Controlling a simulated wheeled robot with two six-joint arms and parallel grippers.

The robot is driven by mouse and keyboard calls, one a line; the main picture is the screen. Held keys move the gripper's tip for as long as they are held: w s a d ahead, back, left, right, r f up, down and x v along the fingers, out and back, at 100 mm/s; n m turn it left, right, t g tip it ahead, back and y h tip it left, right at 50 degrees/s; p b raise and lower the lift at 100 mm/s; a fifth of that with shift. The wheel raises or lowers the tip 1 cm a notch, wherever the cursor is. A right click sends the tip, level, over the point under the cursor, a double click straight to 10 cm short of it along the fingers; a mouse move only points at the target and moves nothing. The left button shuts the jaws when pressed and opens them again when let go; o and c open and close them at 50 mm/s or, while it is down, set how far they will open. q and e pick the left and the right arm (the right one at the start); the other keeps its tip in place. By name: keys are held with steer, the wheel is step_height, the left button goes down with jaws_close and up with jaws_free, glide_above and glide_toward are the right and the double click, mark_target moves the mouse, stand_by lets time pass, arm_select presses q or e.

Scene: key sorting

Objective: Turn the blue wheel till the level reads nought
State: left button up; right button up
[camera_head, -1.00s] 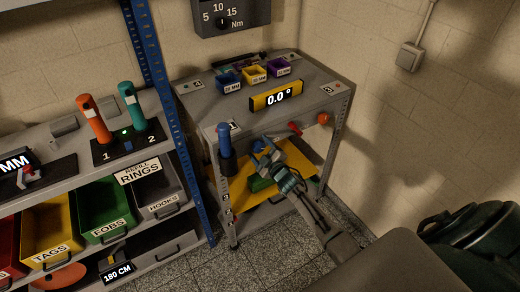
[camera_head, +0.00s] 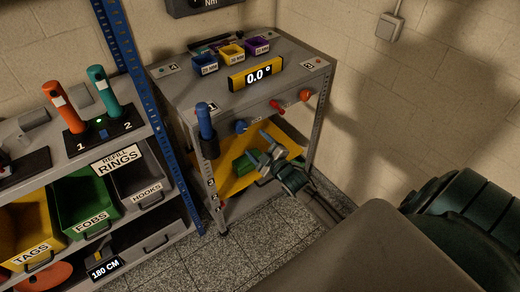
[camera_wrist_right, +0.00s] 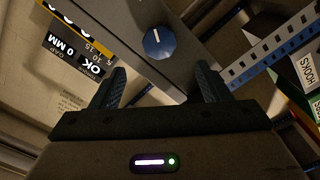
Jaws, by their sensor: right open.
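The blue wheel (camera_head: 241,126) is on the front edge of the grey bench. In the right wrist view the wheel (camera_wrist_right: 159,43) is a round knob with a white mark, ahead of the fingers. The yellow level (camera_head: 256,76) lies on the bench top and its display reads 0.0 °. My right gripper (camera_head: 264,147) is open and empty, in front of and below the wheel, apart from it. My left gripper is not in view.
The bench top (camera_head: 215,106) holds small bins at the back. A red lever (camera_head: 277,107) and an orange knob (camera_head: 305,96) are right of the wheel. A blue-handled tool (camera_head: 204,122) stands at the left corner. A blue shelf post (camera_head: 152,110) is left.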

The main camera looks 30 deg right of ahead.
steer(key=shift+s, duration=0.55)
steer(key=s+f+m+g+h, duration=0.1)
steer(key=s+f+m+g, duration=0.3)
steer(key=f, duration=0.6)
steer(key=s+d+f+g, duration=0.1)
steer(key=s+f, duration=0.5)
steer(key=f, duration=0.4)
steer(key=s+f+m+g+h, duration=0.1)
steer(key=s+f+g, duration=0.3)
steer(key=f, duration=0.6)
steer(key=s+a+f+m+g, duration=0.1)
steer(key=s+f, duration=0.5)
steer(key=s, duration=0.6)
steer(key=s+a+f+m+g, duration=0.2)
steer(key=s+f, duration=0.5)
steer(key=s, duration=0.5)
steer(key=s+a+f+m+g, duration=0.1)
steer(key=s+a+f+g, duration=0.2)
steer(key=s, duration=0.9)
step_height(320, 180, down, 4)
steer(key=shift+s+a+r+m+g+y, duration=0.15)
steer(key=shift+a+r+m+g+y, duration=0.2)
steer(key=shift+g, duration=0.55)
steer(key=shift+f, duration=0.1)
